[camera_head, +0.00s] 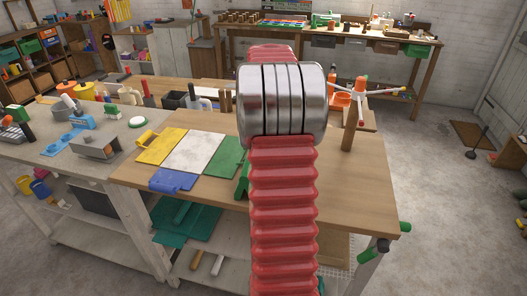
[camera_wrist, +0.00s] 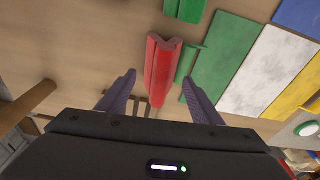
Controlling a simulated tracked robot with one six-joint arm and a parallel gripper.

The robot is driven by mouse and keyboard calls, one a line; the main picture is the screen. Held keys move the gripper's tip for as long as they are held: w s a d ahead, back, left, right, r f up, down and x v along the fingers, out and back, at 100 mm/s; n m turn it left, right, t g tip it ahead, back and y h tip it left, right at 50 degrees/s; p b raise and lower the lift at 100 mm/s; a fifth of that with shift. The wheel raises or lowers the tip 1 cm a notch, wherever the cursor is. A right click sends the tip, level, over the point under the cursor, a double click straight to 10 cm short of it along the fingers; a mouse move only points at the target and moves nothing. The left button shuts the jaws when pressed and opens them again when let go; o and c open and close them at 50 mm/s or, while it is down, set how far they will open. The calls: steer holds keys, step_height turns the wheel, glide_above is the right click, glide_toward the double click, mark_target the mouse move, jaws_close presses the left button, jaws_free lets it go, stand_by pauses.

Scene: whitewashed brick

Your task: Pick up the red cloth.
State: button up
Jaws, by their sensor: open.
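The red cloth (camera_wrist: 160,62) lies on the wooden bench top, folded lengthwise into a narrow strip with a V-shaped end. In the wrist view it is near the middle, pointing down toward the gripper. My gripper (camera_wrist: 159,78) is open, with its two purple fingers apart on either side of the cloth's near end. Nothing is held. I cannot tell how high the fingers are above the bench. In the head view my arm hides the cloth and the gripper.
A folded green cloth (camera_wrist: 186,8) and a green board (camera_wrist: 222,55) lie close to the red cloth. White (camera_head: 195,152), yellow (camera_head: 161,146) and blue (camera_head: 173,180) pieces lie left of my arm. A wooden post (camera_head: 353,128) with orange parts stands at right. The bench's right front is bare.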

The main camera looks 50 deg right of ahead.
steer(key=shift+w+d+f, duration=0.15)
steer(key=shift+f, duration=0.7)
steer(key=shift+w+d+f, duration=0.1)
steer(key=shift+f, duration=0.75)
steer(key=shift+w+d+f, duration=0.15)
steer(key=shift+f, duration=0.7)
steer(key=c, duration=1.4)
